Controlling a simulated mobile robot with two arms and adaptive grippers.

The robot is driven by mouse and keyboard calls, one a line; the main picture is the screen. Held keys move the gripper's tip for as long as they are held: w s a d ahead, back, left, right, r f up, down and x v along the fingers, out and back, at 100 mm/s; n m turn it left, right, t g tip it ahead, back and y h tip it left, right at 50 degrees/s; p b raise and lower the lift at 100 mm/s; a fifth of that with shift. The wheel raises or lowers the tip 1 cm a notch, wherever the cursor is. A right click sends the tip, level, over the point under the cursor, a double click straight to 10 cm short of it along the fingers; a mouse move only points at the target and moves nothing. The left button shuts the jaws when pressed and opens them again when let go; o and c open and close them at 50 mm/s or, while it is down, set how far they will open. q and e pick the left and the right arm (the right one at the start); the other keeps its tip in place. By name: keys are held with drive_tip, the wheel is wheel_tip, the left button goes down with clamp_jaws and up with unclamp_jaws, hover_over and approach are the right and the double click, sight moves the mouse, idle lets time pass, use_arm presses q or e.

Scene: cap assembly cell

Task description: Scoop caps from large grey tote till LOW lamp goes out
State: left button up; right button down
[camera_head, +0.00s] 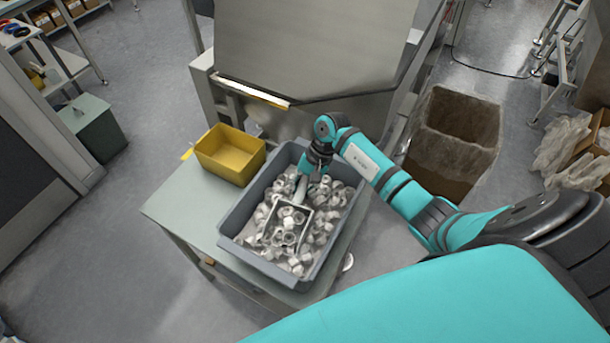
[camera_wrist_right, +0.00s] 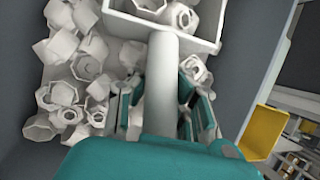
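The large grey tote (camera_head: 262,266) stands on a table and holds many whitish caps (camera_head: 325,200); caps also show in the right wrist view (camera_wrist_right: 62,95). A white box-shaped scoop (camera_head: 309,212) lies low among them, with several caps inside its rim. My right gripper (camera_head: 303,180) reaches into the tote from the far right and is shut on the scoop's handle, which runs between its fingers in the wrist view (camera_wrist_right: 160,95). The scoop's underside is hidden. I cannot make out the LOW lamp. My left gripper is out of view.
A yellow bin (camera_head: 230,155) stands beside the tote at the table's far left corner. A large grey metal machine (camera_head: 300,45) rises behind the table. An open brown carton (camera_head: 450,140) stands right of it. The table's left end (camera_head: 185,205) is bare.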

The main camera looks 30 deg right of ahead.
drive_tip(key=shift+w+d+r+g+y+b, duration=0.15)
drive_tip(key=shift+r+g+y+b, duration=0.25)
drive_tip(key=shift+r+y+b, duration=0.4)
drive_tip(key=shift+g+y, duration=0.4)
drive_tip(key=shift+y, duration=0.1)
drive_tip(key=w+d+r+b, duration=0.1)
drive_tip(key=r, duration=0.2)
drive_tip(key=w+d+r+b, duration=0.1)
drive_tip(key=r, duration=0.2)
drive_tip(key=w+d+r+b, duration=0.1)
drive_tip(key=d+r, duration=0.1)
drive_tip(key=r, duration=0.2)
drive_tip(key=shift+d+r, duration=0.1)
drive_tip(key=shift+r, duration=0.35)
